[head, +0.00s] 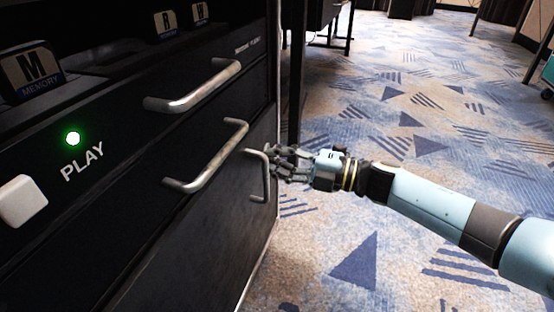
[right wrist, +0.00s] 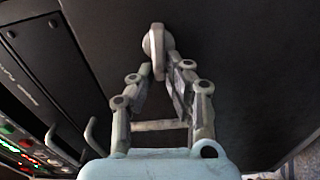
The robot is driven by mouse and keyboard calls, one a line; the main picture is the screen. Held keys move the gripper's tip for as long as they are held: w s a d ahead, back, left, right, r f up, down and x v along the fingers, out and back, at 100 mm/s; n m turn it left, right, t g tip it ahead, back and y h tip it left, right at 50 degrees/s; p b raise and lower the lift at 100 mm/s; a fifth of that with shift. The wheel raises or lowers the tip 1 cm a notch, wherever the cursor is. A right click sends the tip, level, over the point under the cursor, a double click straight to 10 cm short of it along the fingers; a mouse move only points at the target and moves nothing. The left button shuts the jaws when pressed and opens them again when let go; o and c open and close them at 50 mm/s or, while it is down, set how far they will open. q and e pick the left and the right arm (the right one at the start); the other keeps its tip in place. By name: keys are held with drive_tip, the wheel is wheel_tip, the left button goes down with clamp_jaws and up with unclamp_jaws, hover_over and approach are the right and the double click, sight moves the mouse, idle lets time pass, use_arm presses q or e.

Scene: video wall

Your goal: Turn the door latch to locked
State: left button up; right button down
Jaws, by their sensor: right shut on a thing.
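The door latch (right wrist: 155,42) shows in the right wrist view as a small, pale, rounded piece on the dark door (right wrist: 225,60). My right gripper (right wrist: 160,70) has its fingertips closed on the lower part of the latch. In the head view my right gripper (head: 276,160) reaches in from the right to the cabinet door (head: 225,215), beside the door's upright metal handle (head: 265,176). The latch is hidden behind the fingers there, so its turn cannot be read in that view. My left gripper is not in view.
Metal drawer handles (head: 195,88) (head: 208,160) stick out from the dark cabinet front. A lit green lamp (head: 73,138) and a white button (head: 22,201) are at the left. The patterned carpet (head: 400,110) on the right is open floor.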

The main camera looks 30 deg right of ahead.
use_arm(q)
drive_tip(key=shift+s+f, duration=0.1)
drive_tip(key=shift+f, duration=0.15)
use_arm(e)
drive_tip(key=shift+f+n, duration=0.2)
drive_tip(key=shift+n, duration=0.3)
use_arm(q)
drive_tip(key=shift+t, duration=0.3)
use_arm(e)
drive_tip(key=c, duration=1.4)
unclamp_jaws()
drive_tip(key=shift+o, duration=0.2)
drive_tip(key=v, duration=1.2)
